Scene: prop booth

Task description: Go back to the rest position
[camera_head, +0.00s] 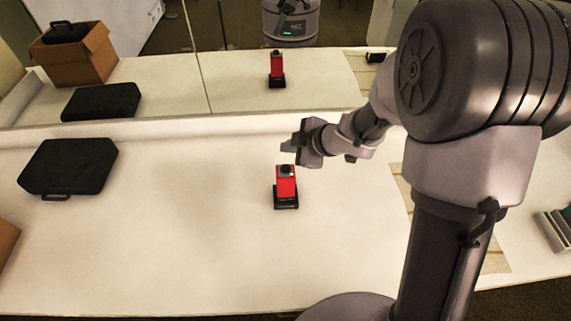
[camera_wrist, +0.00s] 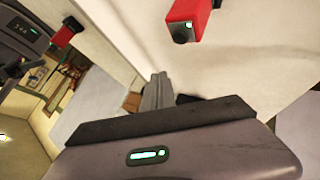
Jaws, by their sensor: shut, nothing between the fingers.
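My gripper (camera_head: 291,147) is above the white table, just behind and above the red device with a black base (camera_head: 286,186). It is shut and empty, and appears apart from the device. In the wrist view the closed fingers (camera_wrist: 156,92) show at the middle, and the red device (camera_wrist: 185,18) with its dark round knob is at the top, beyond the fingers. The device stands upright on the table.
A black case (camera_head: 68,166) lies on the white table (camera_head: 180,250) at the left. A cardboard box edge (camera_head: 6,242) shows at the far left. A mirror (camera_head: 160,85) along the back reflects the case, box and device. Grey slatted item (camera_head: 553,230) at right. The front middle is clear.

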